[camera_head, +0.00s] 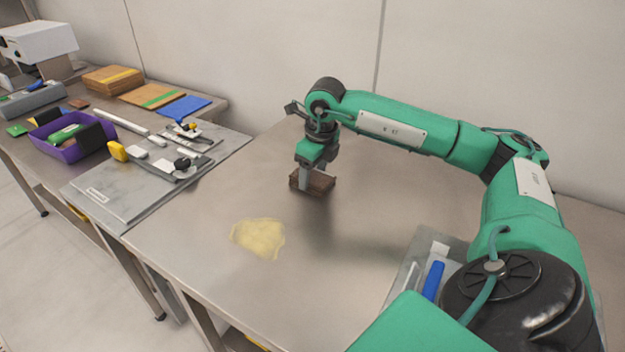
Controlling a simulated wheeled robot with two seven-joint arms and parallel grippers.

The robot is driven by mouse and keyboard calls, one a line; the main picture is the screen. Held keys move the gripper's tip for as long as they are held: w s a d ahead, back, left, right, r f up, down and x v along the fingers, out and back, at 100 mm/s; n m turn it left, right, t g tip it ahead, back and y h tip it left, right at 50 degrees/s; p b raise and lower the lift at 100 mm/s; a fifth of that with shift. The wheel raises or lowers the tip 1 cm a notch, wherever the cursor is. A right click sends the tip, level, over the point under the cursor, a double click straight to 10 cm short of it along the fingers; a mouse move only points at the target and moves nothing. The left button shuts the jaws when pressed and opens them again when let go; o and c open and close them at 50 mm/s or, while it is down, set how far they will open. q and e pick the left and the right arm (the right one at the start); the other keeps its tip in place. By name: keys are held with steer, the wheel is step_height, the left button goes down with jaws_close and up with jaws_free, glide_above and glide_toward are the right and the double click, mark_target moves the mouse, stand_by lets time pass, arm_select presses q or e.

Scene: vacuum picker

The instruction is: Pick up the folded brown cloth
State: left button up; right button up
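The folded brown cloth (323,184) is a small dark brown block near the middle of the metal table. My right gripper (310,180) points down at it from above. One pale finger overlaps the cloth's left part, and the other finger is hidden or merges with the cloth. I cannot tell whether the fingers are closed on it, or whether the cloth rests on the table or is slightly raised. A soft shadow lies in front of it. My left gripper is out of view.
A yellow cloth or patch (258,238) lies on the metal table (210,262) at front left. A grey board (110,195) with tools and a purple bin (82,148) are to the left. A tray with a blue item (433,281) sits beside my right arm.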

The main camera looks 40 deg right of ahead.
mark_target(313, 175)
steer(key=shift+c, duration=0.5)
